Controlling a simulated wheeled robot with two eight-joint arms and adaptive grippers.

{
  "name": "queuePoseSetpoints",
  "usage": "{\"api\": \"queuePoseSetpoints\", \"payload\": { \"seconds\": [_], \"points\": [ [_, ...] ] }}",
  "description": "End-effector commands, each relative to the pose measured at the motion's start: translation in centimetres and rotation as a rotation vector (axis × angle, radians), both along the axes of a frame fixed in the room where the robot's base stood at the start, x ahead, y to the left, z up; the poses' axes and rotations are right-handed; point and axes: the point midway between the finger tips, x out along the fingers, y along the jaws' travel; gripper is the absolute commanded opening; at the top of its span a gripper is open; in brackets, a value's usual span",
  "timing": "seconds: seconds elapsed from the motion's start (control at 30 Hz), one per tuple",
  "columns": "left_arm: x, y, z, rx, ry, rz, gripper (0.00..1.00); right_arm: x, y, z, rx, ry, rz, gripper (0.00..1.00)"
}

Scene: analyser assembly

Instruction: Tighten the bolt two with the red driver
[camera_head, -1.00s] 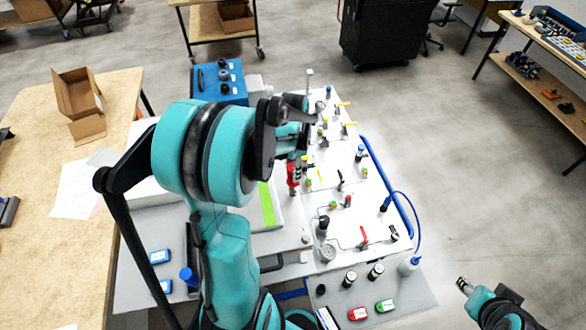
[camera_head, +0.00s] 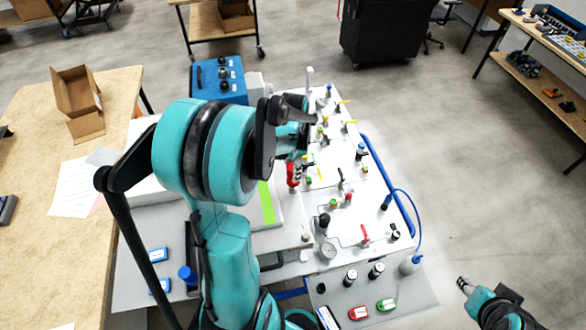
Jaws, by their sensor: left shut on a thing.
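The red driver (camera_head: 293,174) stands roughly upright at the middle of the analyser panel, with its red handle below my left gripper. My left gripper (camera_head: 296,150) is shut on the driver; its fingers are partly hidden by my own wrist and the teal arm. The analyser panel (camera_head: 325,215) is white and carries several small valves and fittings. Bolt two cannot be made out; the driver's tip and the panel around it are small and partly hidden. My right gripper (camera_head: 464,285) is at the lower right, away from the panel, and appears empty; its finger gap is too small to tell.
A blue box with black knobs (camera_head: 219,80) stands behind the panel. A wooden table with an open cardboard box (camera_head: 78,95) is at left. A grey tray (camera_head: 400,297) with red and green items lies in front. Blue tubing (camera_head: 392,180) runs along the right edge.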

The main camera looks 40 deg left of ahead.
Motion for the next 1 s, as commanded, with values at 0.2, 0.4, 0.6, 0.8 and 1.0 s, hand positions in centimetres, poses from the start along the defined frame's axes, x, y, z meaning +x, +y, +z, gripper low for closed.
{"api": "queuePoseSetpoints", "payload": {
  "seconds": [0.2,0.4,0.6,0.8,1.0],
  "points": [
    [0.0,0.0,0.0,0.000,0.000,-0.013,0.00,0.0,0.0,0.0,0.000,0.000,0.000,0.40],
    [0.0,0.0,-0.1,0.000,0.000,-0.280,0.00,0.0,0.0,-0.7,0.000,0.000,0.000,0.40],
    [0.0,0.0,-0.1,0.000,0.000,-0.634,0.00,0.0,0.0,-1.3,0.000,0.000,0.000,0.40],
    [0.0,0.0,-0.2,0.000,0.000,-0.986,0.00,0.0,0.0,-1.9,0.000,0.000,0.000,0.40],
    [0.0,0.0,-0.2,0.000,0.000,-1.338,0.00,0.0,0.0,-2.4,0.000,0.000,0.000,0.40]
  ]
}}
